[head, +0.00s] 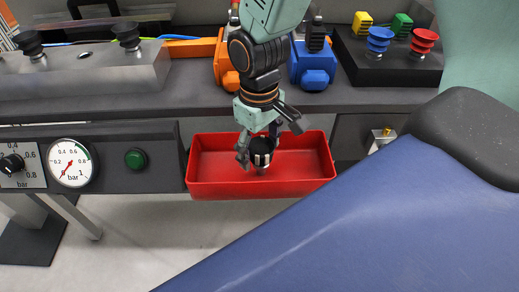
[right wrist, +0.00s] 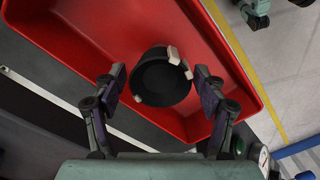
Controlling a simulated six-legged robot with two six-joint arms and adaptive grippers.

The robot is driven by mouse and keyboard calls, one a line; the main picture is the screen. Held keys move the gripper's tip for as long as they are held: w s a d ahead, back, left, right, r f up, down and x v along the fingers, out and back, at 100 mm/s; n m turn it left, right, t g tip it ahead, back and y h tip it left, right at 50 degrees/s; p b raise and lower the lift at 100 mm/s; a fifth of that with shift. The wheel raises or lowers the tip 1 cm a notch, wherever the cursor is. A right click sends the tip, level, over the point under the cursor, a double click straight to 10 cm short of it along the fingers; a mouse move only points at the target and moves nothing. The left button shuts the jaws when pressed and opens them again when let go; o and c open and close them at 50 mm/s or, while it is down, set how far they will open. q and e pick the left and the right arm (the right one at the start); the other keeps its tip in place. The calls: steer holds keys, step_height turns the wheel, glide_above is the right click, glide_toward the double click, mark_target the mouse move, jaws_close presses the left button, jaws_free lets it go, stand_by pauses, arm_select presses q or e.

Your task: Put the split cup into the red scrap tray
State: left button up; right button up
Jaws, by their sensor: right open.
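The split cup (head: 262,158) is a small black cup with pale pieces at its rim. In the right wrist view the cup (right wrist: 161,80) shows its round dark face, within the outline of the red scrap tray (right wrist: 235,62). In the head view the tray (head: 310,187) hangs at the front of the bench, and the cup is at or inside it; I cannot tell whether it touches the floor. My right gripper (head: 258,142) points down over the tray. Its fingers (right wrist: 158,92) are open, one on each side of the cup, with gaps visible.
A pressure gauge (head: 70,163) and a green button (head: 135,158) sit on the bench front left of the tray. Orange (head: 229,72) and blue (head: 313,66) blocks stand behind it. A black stand (head: 395,66) holds blue and red cups at the back right.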

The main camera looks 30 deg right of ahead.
step_height(320, 180, up, 11)
steer(key=p, duration=0.4)
steer(key=shift+f, duration=0.1)
